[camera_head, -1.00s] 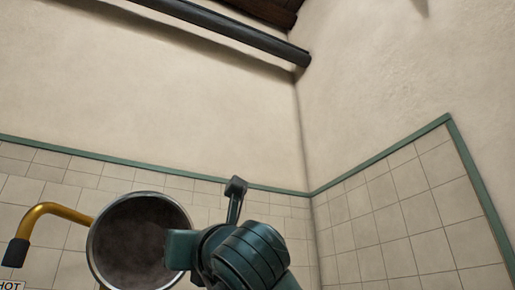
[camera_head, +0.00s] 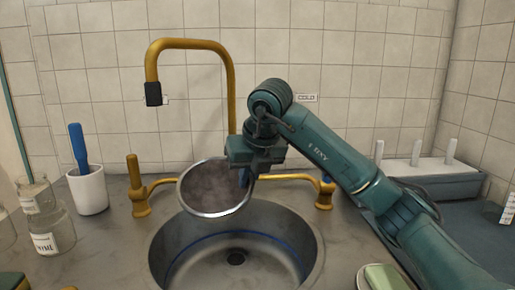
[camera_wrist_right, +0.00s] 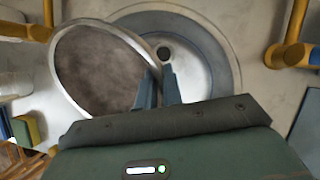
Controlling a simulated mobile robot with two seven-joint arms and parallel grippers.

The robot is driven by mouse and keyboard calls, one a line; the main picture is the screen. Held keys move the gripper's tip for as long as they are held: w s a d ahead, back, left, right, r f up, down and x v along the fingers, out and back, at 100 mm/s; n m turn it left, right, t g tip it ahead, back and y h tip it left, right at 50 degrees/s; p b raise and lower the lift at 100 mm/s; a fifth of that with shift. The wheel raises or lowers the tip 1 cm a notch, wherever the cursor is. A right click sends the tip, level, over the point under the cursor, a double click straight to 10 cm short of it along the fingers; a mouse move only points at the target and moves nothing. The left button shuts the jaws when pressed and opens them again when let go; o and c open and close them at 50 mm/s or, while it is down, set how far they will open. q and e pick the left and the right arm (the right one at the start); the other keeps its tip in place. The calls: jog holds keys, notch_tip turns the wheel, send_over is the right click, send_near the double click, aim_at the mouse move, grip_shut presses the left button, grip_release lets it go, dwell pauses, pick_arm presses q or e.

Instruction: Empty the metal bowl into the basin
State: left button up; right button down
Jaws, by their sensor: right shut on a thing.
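The metal bowl (camera_head: 214,212) hangs in front of the tap, over the back left part of the round metal basin (camera_head: 305,240). It is tilted, with its mouth facing me and its lower rim over the basin. Its inside looks dull grey-brown; I cannot tell whether anything is in it. My right gripper (camera_head: 246,176) is shut on the bowl's right rim. In the right wrist view the gripper's fingers (camera_wrist_right: 158,88) pinch the rim of the bowl (camera_wrist_right: 97,66), with the basin (camera_wrist_right: 215,50) beyond. The basin's drain shows, and no contents are visible there. My left gripper is not in view.
A brass tap (camera_head: 232,95) with side handles stands behind the basin. A white cup (camera_head: 88,192) with a blue-handled tool and glass jars (camera_head: 52,230) are at left. A soap dish (camera_head: 385,278) is at front right, and a grey tray (camera_head: 450,180) at back right.

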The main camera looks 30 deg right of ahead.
jog(key=g+y+p, duration=0.1)
jog(key=g+p, duration=0.1)
jog(key=p, duration=0.4)
jog(key=r+g+y+p, duration=0.1)
jog(key=g+p, duration=0.2)
jog(key=p, duration=0.2)
jog(key=r+g+y+p, duration=0.1)
jog(key=g+p, duration=0.1)
jog(key=p, duration=0.4)
jog(key=shift+s+d+m+g+p, duration=0.15)
jog(key=shift+d+m+g+p, duration=0.1)
jog(key=shift+m+g+p, duration=0.15)
jog(key=shift+f+g+y, duration=0.1)
jog(key=shift+g+y, duration=0.2)
jog(key=shift+y, duration=0.1)
jog(key=shift+g+p, duration=0.6)
jog(key=shift+p, duration=0.3)
jog(key=shift+g+y+p, duration=0.4)
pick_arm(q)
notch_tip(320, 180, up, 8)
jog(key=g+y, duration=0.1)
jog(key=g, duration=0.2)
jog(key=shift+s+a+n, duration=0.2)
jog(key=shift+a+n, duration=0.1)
pick_arm(e)
jog(key=shift+f, duration=0.1)
